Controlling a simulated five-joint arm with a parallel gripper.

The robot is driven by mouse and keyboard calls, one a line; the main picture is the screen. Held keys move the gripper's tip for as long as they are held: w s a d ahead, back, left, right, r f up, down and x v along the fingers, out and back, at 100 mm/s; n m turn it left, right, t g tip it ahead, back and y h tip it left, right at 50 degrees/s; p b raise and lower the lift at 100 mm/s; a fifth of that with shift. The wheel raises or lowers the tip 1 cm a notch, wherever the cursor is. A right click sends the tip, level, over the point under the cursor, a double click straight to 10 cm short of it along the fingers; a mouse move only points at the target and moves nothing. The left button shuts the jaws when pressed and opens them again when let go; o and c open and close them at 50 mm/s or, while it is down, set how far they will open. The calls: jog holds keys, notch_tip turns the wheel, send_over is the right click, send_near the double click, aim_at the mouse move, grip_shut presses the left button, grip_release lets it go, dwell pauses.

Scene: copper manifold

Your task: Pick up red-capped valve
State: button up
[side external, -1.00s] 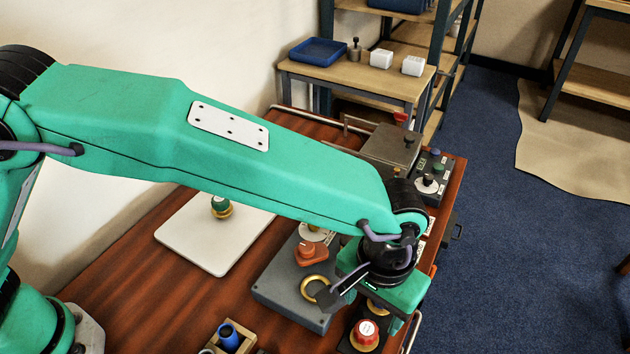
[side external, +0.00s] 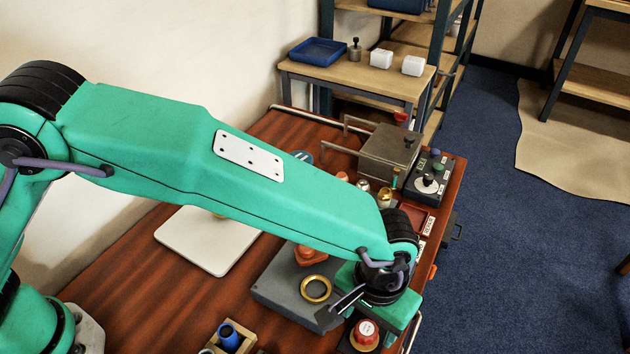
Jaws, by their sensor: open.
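The red-capped valve (side external: 365,333) stands upright near the front edge of the bench, with a pale label on top of its red cap. My gripper (side external: 362,318) is low over that end of the bench, just above and around the valve's far side in the picture. One dark finger reaches down to the left of the valve, and the green gripper body is behind and above it. The jaws are open and apart. The gripper body hides part of what lies behind the valve, and I cannot tell whether a finger touches it.
A grey block (side external: 285,290) with a brass ring (side external: 316,289) and an orange knob (side external: 310,254) is left of my gripper. A white board (side external: 207,245) lies farther left. A wooden holder (side external: 231,338) with a blue cylinder is at the front. A grey box (side external: 390,155) stands behind.

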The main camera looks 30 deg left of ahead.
aim_at(367, 329)
jog(key=shift+f, duration=1.75)
jog(key=c, duration=1.1)
jog(key=shift+r, duration=0.1)
jog(key=shift+r, duration=5)
